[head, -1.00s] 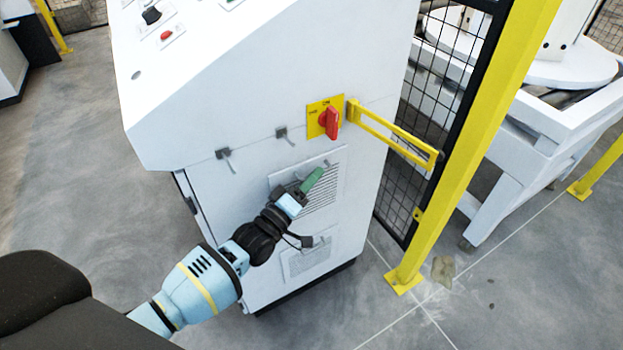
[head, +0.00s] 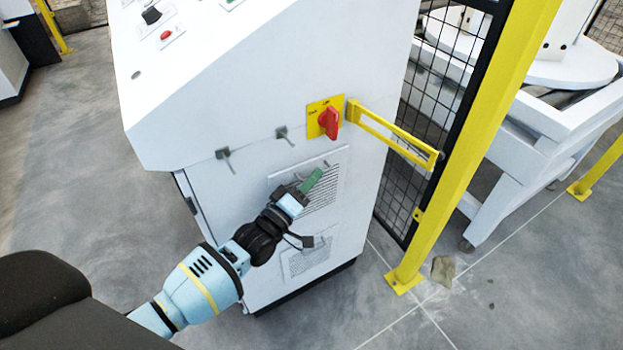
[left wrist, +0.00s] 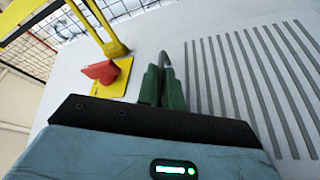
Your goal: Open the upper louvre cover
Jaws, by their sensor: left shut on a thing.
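The upper louvre cover (head: 330,193) is a pale panel with dark slats on the side of the white cabinet. It looks flush with the cabinet wall. My left gripper (head: 312,181) lies in front of it, its green fingers over the cover's upper part. In the left wrist view the fingers (left wrist: 162,86) are shut on a thin grey curved handle (left wrist: 164,58) beside the slats (left wrist: 250,85). The fingers hide most of the handle. My right gripper is not in view.
A red rotary switch (head: 328,122) on a yellow plate sits above the cover. A lower louvre cover (head: 308,262) is below. Open floor lies left of the cabinet (head: 260,110).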

